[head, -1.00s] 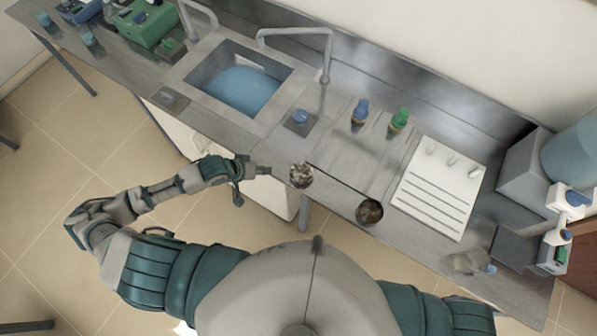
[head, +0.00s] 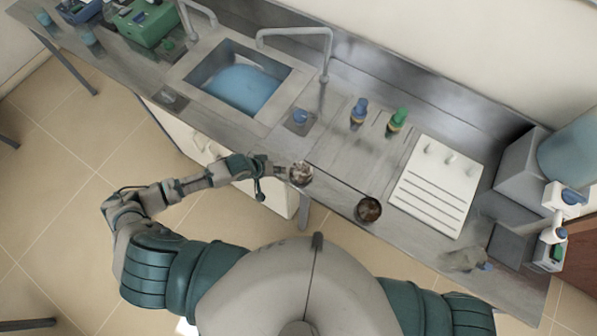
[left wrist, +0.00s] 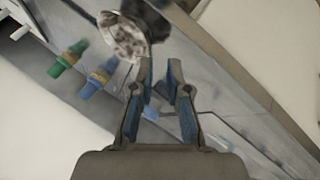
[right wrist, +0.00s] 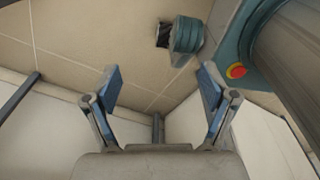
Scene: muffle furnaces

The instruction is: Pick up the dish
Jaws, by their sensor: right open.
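A small round dish (head: 301,173) with greyish-white, speckled contents stands at the front edge of the steel counter. A second round dish (head: 369,210) with brown contents stands to its right. My left gripper (head: 282,172) is just left of the speckled dish, its tips very close to it. In the left wrist view my left gripper's fingers (left wrist: 160,68) are parted with an empty gap, and the dish (left wrist: 124,38) is beyond the tips, mostly to the left. I cannot tell whether they touch. My right gripper (right wrist: 160,82) is wide open and empty, above the floor.
A white ridged board (head: 437,188) lies right of the dishes. Blue-capped (head: 360,112) and green-capped (head: 398,121) bottles stand behind them. A sink (head: 240,83) with a tap is to the left. A cloudy pale item (head: 465,260) sits at the right front.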

